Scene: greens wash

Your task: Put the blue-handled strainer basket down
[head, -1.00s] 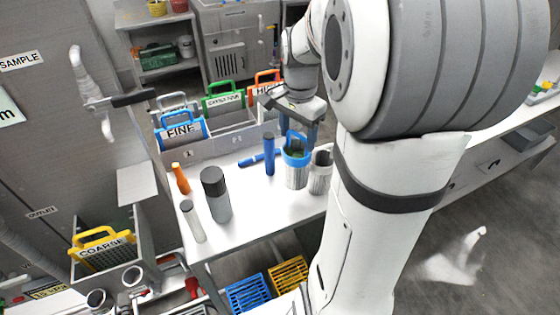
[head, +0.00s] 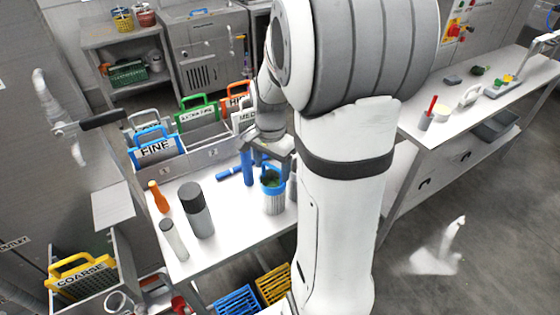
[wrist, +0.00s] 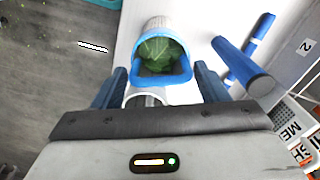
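The blue-handled strainer basket (head: 274,202) stands upright on the white table, with a blue rim and green leaves inside. In the wrist view its blue rim and handle (wrist: 163,79) show ahead of the fingers, with the leaves inside. My gripper (head: 271,163) is above the basket, pointing down. In the wrist view my gripper's (wrist: 161,88) two dark blue fingers are wide apart, one on each side of the handle, with no clear contact. The handle's upper part is partly hidden by the fingers in the head view.
A metal cup (wrist: 147,97) is close beside the basket. A blue cylinder (head: 247,167) and blue marker (head: 230,174) are to its left. A grey bottle (head: 197,212), white bottle (head: 173,240) and orange bottle (head: 158,197) stand further left. The rack with the FINE basket (head: 155,150) is behind.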

